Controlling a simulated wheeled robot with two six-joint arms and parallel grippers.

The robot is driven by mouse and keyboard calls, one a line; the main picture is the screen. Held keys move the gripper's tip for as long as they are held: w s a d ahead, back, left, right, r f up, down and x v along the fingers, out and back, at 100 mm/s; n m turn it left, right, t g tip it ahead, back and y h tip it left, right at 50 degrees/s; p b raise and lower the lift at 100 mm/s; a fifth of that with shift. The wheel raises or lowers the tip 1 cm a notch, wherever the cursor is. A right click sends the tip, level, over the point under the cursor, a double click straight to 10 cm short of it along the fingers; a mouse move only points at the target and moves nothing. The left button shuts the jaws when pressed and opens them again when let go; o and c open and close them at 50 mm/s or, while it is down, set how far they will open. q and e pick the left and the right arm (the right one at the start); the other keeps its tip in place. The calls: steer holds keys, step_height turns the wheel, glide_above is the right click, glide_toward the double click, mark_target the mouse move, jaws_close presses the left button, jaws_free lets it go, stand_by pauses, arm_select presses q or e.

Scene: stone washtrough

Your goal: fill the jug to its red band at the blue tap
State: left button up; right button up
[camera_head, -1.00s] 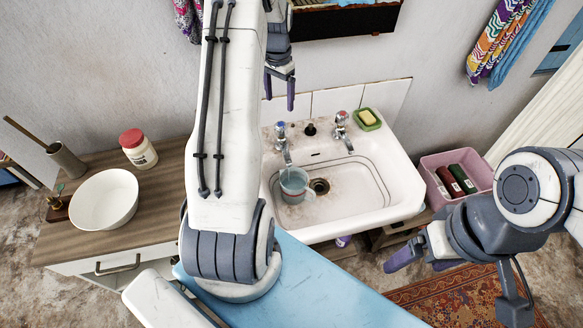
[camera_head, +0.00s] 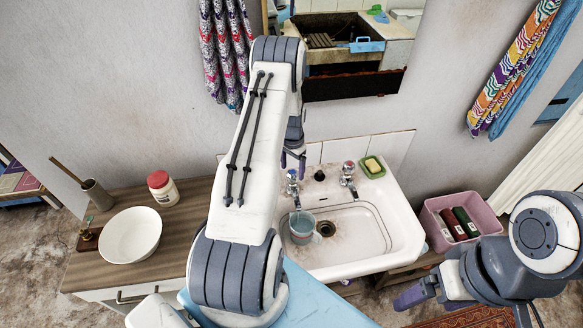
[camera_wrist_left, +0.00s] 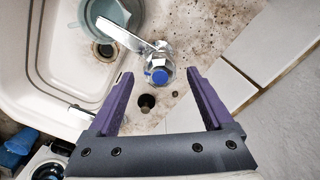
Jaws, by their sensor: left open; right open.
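The light blue-grey jug (camera_head: 301,229) stands in the sink basin, beneath the spout of the blue tap (camera_head: 292,184). I cannot make out its red band, its water level or any running water. In the left wrist view the jug (camera_wrist_left: 112,12) is partly cut off at the top edge. The blue-capped tap (camera_wrist_left: 159,75) lies between the tips of my left gripper (camera_wrist_left: 161,76), which is open; contact is not clear. My left gripper (camera_head: 293,160) appears just above the blue tap in the head view. My right gripper (camera_head: 412,297) is open and empty, low at right.
The red tap (camera_head: 348,173) and a green soap dish (camera_head: 373,167) are on the back of the white sink (camera_head: 400,225). A pink crate (camera_head: 437,236) with bottles is at right. A white bowl (camera_head: 130,235) and red-lidded jar (camera_head: 162,188) stand on the wooden counter (camera_head: 190,215).

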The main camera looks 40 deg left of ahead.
arm_select(q)
steer(key=shift+f, duration=0.85)
jaws_close()
steer(key=shift+f+m+b, duration=0.25)
steer(key=shift+m+b, duration=0.65)
steer(key=shift+b, duration=0.3)
steer(key=shift+r+m+b, duration=0.15)
steer(key=shift+m+b, duration=0.35)
steer(key=shift+m, duration=0.1)
steer(key=shift+r, duration=0.15)
jaws_free()
